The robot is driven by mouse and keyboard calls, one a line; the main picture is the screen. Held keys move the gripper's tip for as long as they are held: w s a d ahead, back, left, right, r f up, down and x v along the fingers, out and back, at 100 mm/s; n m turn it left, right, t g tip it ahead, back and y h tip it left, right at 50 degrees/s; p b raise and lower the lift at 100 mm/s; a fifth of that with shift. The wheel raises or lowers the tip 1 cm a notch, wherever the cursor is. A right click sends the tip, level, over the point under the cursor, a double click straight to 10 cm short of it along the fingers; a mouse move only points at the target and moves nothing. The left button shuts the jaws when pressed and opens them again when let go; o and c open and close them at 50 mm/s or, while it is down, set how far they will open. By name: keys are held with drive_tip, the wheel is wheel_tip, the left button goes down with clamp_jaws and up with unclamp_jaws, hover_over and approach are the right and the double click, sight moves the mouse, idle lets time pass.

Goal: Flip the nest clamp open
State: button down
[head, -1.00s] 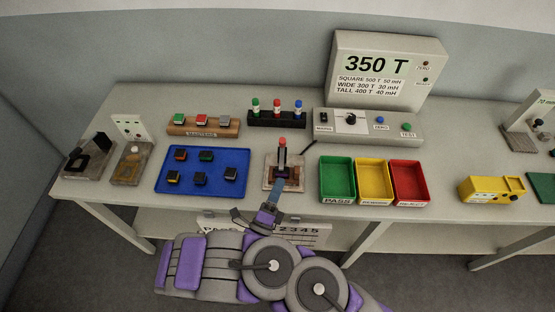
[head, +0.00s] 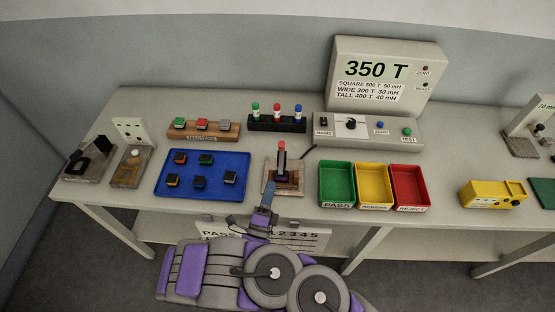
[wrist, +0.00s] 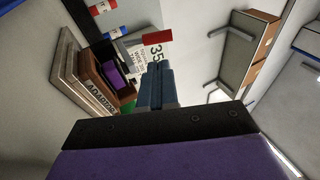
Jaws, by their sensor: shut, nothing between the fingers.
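The nest clamp (head: 283,159) stands on a small fixture with a pale base (head: 298,190) at the table's front middle. Its dark lever is upright, with a red tip. In the wrist view, the red tip (wrist: 158,36) shows beyond the fingers, and the brown nest block (wrist: 92,84) marked ADAPTER is at left. A purple part (wrist: 114,74) shows at the nest. My gripper (head: 270,186) is shut and empty, at the near left edge of the fixture. Its blue fingers (wrist: 156,84) cover part of the clamp in the wrist view; contact cannot be told.
A blue tray (head: 236,193) with several small parts lies left of the fixture. Green (head: 338,188), yellow and red bins stand to its right. A rack (head: 277,124) of capped pegs and the meter box (head: 370,129) are behind. A cable runs close behind the clamp.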

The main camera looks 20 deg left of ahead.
sight(280, 149)
drive_tip(key=b+x, duration=0.2)
drive_tip(key=x, duration=0.8)
drive_tip(key=shift+a, duration=0.15)
